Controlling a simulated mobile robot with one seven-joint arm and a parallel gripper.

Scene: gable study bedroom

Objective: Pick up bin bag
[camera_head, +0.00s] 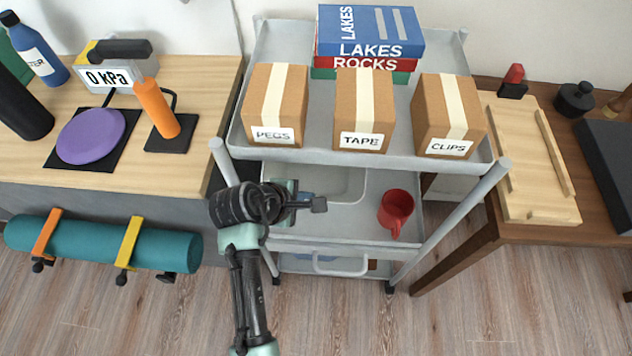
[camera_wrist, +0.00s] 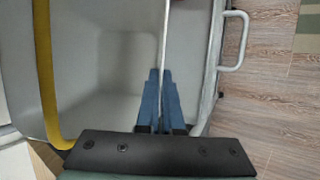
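I cannot pick out a bin bag for certain in either view. My gripper (camera_head: 318,205) is over the left part of the trolley's middle tray (camera_head: 345,215). In the wrist view its two blue fingers (camera_wrist: 160,88) lie close together, with a pale edge showing between them over the grey tray. No object clearly shows between them, and whether they are fully shut is unclear. A blue item (camera_head: 318,260) and a small brown item (camera_head: 372,264) show partly on the bottom level, mostly hidden by the tray above.
A red mug (camera_head: 396,212) stands in the middle tray. Cartons marked PEGS (camera_head: 274,105), TAPE (camera_head: 364,110) and CLIPS (camera_head: 448,115) line the top tray's front, before stacked books (camera_head: 370,30). A wooden board (camera_head: 528,160) lies at right.

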